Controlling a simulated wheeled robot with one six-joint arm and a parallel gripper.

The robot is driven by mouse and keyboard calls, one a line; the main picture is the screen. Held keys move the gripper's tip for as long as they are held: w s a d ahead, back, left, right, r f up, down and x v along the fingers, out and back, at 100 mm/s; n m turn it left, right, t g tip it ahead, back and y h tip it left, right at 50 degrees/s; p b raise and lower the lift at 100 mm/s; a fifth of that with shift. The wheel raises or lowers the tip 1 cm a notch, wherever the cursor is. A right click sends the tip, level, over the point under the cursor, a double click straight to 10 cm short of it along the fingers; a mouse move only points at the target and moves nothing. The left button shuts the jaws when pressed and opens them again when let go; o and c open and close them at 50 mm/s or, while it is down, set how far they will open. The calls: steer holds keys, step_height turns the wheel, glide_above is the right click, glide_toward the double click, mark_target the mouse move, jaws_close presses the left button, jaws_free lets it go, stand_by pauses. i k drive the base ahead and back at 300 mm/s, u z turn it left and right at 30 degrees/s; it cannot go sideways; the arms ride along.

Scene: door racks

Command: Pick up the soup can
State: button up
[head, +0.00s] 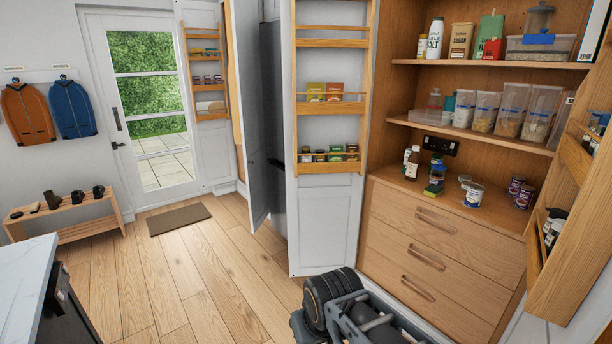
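Several cans stand on the wooden counter above the drawers in the pantry cupboard. A wide white-and-blue can (474,195) stands near the middle of the counter. Two dark cans with red and white on their labels (524,196) stand close together to its right. I cannot read the labels well enough to tell which one is the soup can. Dark grey links of my own arm (350,310) show at the bottom, in front of the cupboard. No gripper fingers can be made out, and nothing of mine touches a can.
Bottles (411,165) and jars stand on the counter's left. Shelves above hold clear food containers (485,112). Open doors with racks flank the cupboard: the left door (328,215) and the right door (570,215). Wooden floor (200,270) is clear at left; a white worktop (25,280) juts in.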

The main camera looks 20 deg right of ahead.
mark_target(476, 193)
steer(key=z, duration=0.15)
steer(key=i, duration=1.9)
steer(key=z, duration=1.15)
steer(key=i, duration=1.15)
steer(key=z, duration=1.25)
steer(key=i, duration=0.45)
steer(key=z, duration=0.25)
